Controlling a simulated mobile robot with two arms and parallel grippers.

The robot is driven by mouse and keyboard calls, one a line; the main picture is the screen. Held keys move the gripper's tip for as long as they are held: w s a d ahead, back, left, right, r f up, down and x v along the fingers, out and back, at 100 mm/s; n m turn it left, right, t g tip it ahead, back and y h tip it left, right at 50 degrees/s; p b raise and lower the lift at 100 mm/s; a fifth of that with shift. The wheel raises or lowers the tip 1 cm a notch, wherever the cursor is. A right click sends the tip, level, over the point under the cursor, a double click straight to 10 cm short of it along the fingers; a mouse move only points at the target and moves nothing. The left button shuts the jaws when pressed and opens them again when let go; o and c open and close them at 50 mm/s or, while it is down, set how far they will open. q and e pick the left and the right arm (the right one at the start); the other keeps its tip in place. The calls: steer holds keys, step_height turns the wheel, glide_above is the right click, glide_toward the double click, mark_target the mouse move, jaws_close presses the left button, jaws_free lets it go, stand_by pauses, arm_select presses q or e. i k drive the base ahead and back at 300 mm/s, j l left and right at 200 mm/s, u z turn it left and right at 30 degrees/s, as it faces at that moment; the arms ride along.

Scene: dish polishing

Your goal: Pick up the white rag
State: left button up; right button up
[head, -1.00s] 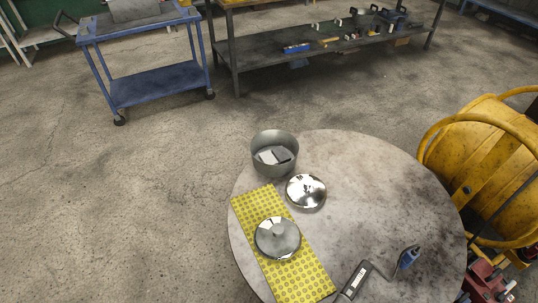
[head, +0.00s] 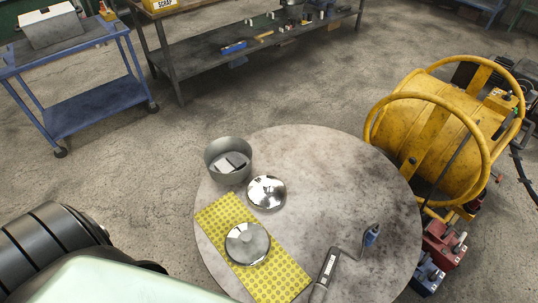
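A small white piece (head: 223,168), likely the white rag, lies inside the open metal pot (head: 229,179) at the back left of the round table. A dark grey piece (head: 238,159) lies beside it in the pot. The pot's wall hides part of the inside. Part of my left arm shows at the lower left of the head view, to the left of the table. Neither gripper is in the frame.
The round table (head: 330,180) carries a shiny lid (head: 266,192), a yellow patterned cloth (head: 215,215) with a duller lid (head: 247,243) on it, and a corded tool (head: 330,268). A yellow drum machine (head: 425,150) stands right. A blue cart (head: 95,95) stands back left.

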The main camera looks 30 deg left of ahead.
mark_target(223, 166)
steer(key=j+z, duration=0.3)
steer(key=j, duration=0.3)
steer(key=j+z, duration=0.25)
steer(key=j, duration=0.35)
steer(key=k+j+z, duration=0.1)
steer(key=j+z, duration=0.2)
steer(key=j, duration=0.25)
steer(key=k+j+z, duration=0.15)
steer(key=j+z, duration=0.15)
steer(key=j, duration=0.3)
